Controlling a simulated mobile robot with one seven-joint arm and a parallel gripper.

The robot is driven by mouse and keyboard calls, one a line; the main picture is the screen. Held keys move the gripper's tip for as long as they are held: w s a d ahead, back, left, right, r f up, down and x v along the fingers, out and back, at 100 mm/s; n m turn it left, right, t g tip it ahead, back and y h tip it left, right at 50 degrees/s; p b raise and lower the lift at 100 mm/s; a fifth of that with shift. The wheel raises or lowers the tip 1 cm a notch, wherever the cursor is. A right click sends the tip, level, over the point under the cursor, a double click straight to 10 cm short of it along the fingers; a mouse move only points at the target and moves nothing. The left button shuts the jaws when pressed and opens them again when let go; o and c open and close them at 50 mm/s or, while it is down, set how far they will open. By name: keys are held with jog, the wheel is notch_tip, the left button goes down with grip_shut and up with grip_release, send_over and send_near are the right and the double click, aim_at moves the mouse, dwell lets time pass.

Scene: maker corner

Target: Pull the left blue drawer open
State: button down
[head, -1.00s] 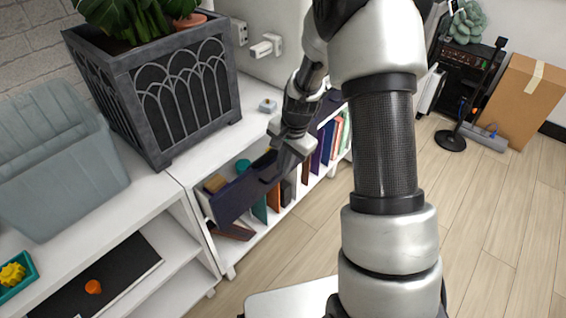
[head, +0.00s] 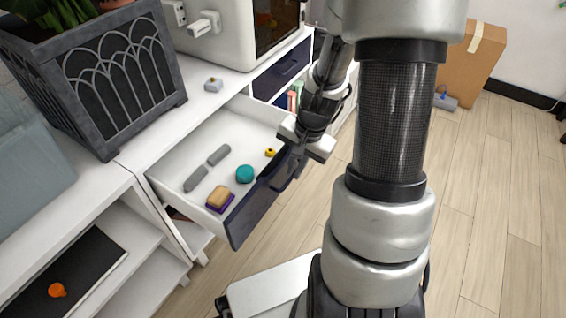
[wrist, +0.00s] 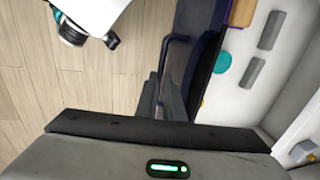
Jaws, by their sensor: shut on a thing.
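The left blue drawer (head: 243,217) stands well out of the white cabinet, with its white inside showing. In the wrist view its dark blue front (wrist: 205,45) runs up the middle, with the bar handle (wrist: 176,70) on it. My gripper (head: 283,174) is shut on the handle at the drawer's front, and its dark fingers hide part of the handle. In the drawer lie two grey bars (head: 196,178), a teal ball (head: 244,174), a small yellow thing (head: 270,152) and a tan block (head: 219,196) on a purple piece.
A second blue drawer (head: 281,72) is closed farther along the cabinet, under a white machine (head: 226,35). A dark planter (head: 122,85) and a small grey box (head: 213,85) stand on top.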

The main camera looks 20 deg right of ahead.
jog(key=shift+s+d, duration=0.25)
jog(key=shift+s, duration=0.05)
jog(key=c, duration=1.9)
grip_release()
jog(key=shift+o, duration=0.2)
notch_tip(320, 180, up, 17)
jog(key=s+d+p, duration=0.2)
jog(key=p, duration=0.3)
jog(key=shift+s, duration=0.3)
jog(key=shift+s, duration=0.1)
